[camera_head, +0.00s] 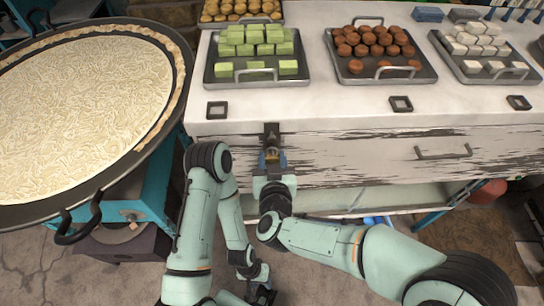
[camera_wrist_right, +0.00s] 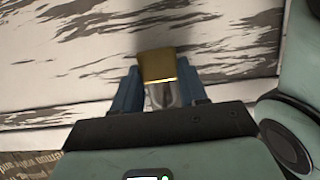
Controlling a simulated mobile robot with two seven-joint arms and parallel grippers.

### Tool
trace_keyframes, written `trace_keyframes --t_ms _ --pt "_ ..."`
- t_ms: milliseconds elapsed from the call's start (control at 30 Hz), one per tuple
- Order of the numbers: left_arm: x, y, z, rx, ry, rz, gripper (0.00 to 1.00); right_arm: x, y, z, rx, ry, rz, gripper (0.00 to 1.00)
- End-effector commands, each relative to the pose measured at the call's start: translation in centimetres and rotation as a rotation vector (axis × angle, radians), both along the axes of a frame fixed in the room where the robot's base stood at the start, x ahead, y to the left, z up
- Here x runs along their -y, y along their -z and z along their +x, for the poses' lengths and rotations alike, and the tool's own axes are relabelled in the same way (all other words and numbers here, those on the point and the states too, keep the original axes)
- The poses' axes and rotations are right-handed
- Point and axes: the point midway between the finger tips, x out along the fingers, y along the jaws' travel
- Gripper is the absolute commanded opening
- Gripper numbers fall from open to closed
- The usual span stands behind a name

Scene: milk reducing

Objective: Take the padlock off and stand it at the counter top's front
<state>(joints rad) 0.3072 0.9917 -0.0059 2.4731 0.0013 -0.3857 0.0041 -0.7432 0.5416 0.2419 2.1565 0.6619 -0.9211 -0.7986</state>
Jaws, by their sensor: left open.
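The brass padlock (camera_wrist_right: 157,66) shows in the right wrist view, with its grey shackle (camera_wrist_right: 165,96) towards my gripper. My right gripper (camera_wrist_right: 160,92) has its blue fingers on both sides of the padlock, apparently closed on it. In the head view my right gripper (camera_head: 271,160) is at the counter's front face, just below a dark hasp (camera_head: 271,130). The padlock is small there, and I cannot tell whether its shackle is still through the hasp. My left gripper (camera_head: 262,294) is open and empty, low near the floor. The counter top (camera_head: 330,104) has bare room along its front.
Trays of green blocks (camera_head: 213,76), brown sweets (camera_head: 345,77) and white blocks (camera_head: 452,64) stand on the counter top. Dark square frames (camera_head: 217,109), (camera_head: 401,103) lie near its front edge. A drawer handle (camera_head: 443,153) is at right. A large pan (camera_head: 178,75) is at left.

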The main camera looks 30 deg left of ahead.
Motion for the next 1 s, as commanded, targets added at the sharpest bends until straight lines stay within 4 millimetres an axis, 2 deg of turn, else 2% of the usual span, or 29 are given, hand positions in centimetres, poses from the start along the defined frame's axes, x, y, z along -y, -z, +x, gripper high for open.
trace_keyframes --t_ms 33,67,100,433,600,767,1000 --pt "0.0 0.0 0.0 0.0 0.0 0.0 0.43 0.0 0.0 0.0 0.0 0.0 0.0 0.2" --pt "0.0 0.0 0.0 0.0 0.0 0.0 0.43 0.0 0.0 0.0 0.0 0.0 0.0 0.1" --pt "0.0 0.0 0.0 0.0 0.0 0.0 0.43 0.0 0.0 0.0 0.0 0.0 0.0 0.08" --pt "0.0 -0.1 0.0 0.0 0.0 0.0 0.43 0.0 -0.4 0.0 0.001 0.001 0.002 0.08" --pt "0.0 -0.2 0.1 0.001 0.0 0.0 0.43 0.0 -1.9 -0.1 0.004 0.0 0.003 0.08" --pt "0.0 0.5 -0.3 -0.003 0.0 0.0 0.43 1.6 -1.5 -2.7 0.002 -0.002 0.001 0.08" --pt "0.0 1.4 -0.6 -0.008 0.0 0.0 0.43 4.8 -1.5 -8.0 0.003 -0.003 0.001 0.08"
